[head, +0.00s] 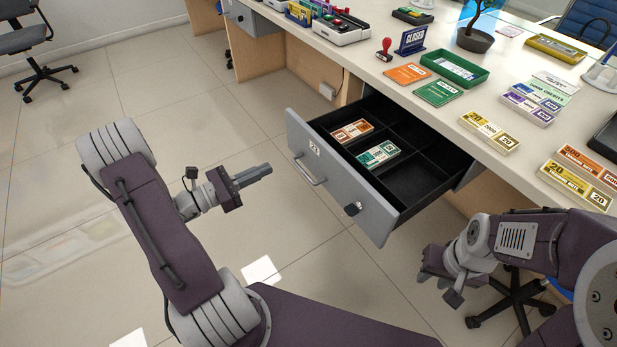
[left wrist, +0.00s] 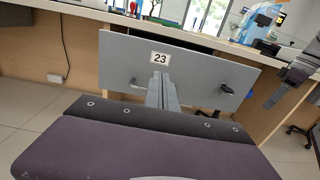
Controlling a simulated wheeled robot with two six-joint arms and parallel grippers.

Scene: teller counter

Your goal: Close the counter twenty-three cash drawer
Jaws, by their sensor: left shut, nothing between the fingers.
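The cash drawer (head: 337,192) with a "23" label stands pulled out from under the counter. It has a grey front, a bar handle (head: 309,171) and a lock with a key (head: 352,209). My left gripper (head: 270,168) is shut and empty, to the left of the drawer front and apart from it in the head view.
An orange note bundle (head: 352,131) and a green one (head: 378,154) lie inside the black drawer compartments. The counter (head: 400,98) above carries a green tray (head: 455,69), stamps and note stacks. The floor (head: 240,120) left of the drawer is clear.

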